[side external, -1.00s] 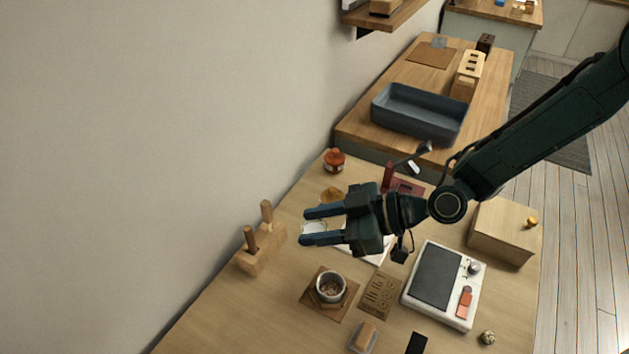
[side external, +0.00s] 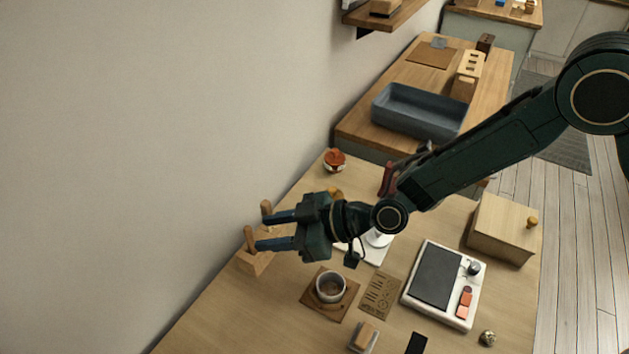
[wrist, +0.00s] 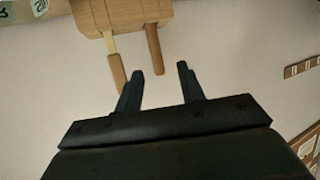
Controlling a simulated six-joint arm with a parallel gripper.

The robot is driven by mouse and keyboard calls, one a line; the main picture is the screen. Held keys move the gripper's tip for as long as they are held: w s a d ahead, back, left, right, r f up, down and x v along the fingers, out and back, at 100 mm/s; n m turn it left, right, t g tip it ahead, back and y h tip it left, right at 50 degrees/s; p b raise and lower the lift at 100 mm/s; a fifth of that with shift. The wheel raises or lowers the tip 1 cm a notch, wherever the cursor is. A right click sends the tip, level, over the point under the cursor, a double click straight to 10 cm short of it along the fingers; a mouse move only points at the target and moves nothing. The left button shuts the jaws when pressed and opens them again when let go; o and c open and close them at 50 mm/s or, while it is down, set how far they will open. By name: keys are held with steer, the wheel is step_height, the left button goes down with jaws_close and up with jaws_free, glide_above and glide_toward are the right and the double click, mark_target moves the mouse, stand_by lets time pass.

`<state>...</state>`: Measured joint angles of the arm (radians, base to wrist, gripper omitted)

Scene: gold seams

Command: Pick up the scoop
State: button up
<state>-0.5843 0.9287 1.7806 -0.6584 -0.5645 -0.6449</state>
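A wooden stand (side external: 256,262) near the wall holds two tools upright, with wooden handles showing: a far handle (side external: 266,208) and a near handle (side external: 249,238). Their lower ends are hidden, so I cannot tell which is the scoop. In the wrist view, the stand (wrist: 125,14) is at the top. The right handle (wrist: 153,47) points between the fingertips, and the left handle (wrist: 115,65) ends by the left finger. My gripper (side external: 262,231) is open, with its fingertips at the handles; it also shows in the wrist view (wrist: 160,76). Nothing is clearly held.
A cup (side external: 331,287) stands on a brown mat (side external: 318,307) in front of my gripper. A white-framed device (side external: 437,279) and a wooden box (side external: 502,228) are to the right. A red-topped jar (side external: 334,160) stands farther back. The bare table lies at the front left.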

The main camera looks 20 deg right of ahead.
mark_target(252, 232)
steer(key=shift+a, duration=0.1)
steer(key=shift+x, duration=2.5)
steer(key=shift+w+r, duration=0.15)
steer(key=shift+w, duration=0.05)
jaws_close()
